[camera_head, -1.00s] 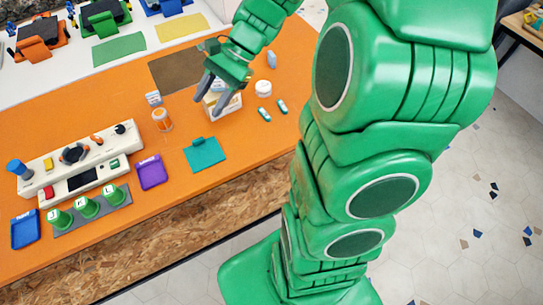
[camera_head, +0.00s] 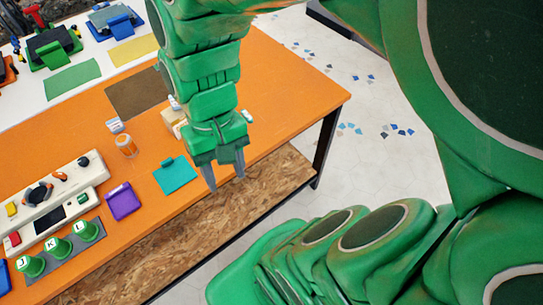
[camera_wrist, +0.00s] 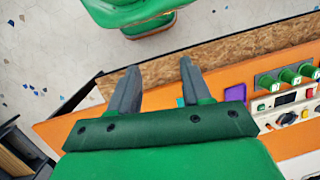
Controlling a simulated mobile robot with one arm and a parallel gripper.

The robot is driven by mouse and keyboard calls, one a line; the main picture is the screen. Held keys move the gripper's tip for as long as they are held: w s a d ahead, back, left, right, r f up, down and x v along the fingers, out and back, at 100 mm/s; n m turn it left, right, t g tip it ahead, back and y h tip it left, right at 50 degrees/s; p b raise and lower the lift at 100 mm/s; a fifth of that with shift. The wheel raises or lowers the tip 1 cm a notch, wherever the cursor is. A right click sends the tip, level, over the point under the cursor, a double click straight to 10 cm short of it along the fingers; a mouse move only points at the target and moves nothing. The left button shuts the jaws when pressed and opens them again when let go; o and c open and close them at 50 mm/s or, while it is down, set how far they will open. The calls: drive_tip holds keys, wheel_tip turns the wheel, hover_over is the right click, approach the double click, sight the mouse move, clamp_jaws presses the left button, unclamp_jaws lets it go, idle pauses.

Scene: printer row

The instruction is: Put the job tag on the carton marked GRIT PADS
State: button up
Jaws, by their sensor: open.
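My gripper (camera_head: 227,188) is open, with nothing visible between its fingers. It points down past the front edge of the orange table in the head view; the wrist view shows its two fingers (camera_wrist: 158,88) apart. A pale carton (camera_head: 171,118) stands on the table behind my gripper, partly hidden by it. I cannot read its marking. A small white card-like thing (camera_head: 115,125) stands left of the carton, near an orange bottle (camera_head: 126,146). I cannot tell whether it is the job tag, or whether a tag lies on the carton.
The orange table (camera_head: 290,85) holds a teal pad (camera_head: 175,175), a purple tray (camera_head: 123,201), a cream control panel (camera_head: 62,205) and several green lettered knobs (camera_head: 58,248). A brown mat (camera_head: 135,92) lies behind. The table's right end is clear.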

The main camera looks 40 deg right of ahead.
drive_tip(key=shift+s+d+r+n+t+h, duration=0.2)
drive_tip(key=shift+s+d+n+h, duration=0.15)
drive_tip(key=shift+s+d, duration=0.25)
drive_tip(key=shift+s+d+r+n+t+h, duration=0.1)
drive_tip(key=shift+s+d+r+n+h, duration=0.15)
drive_tip(key=shift+s+d+h, duration=0.25)
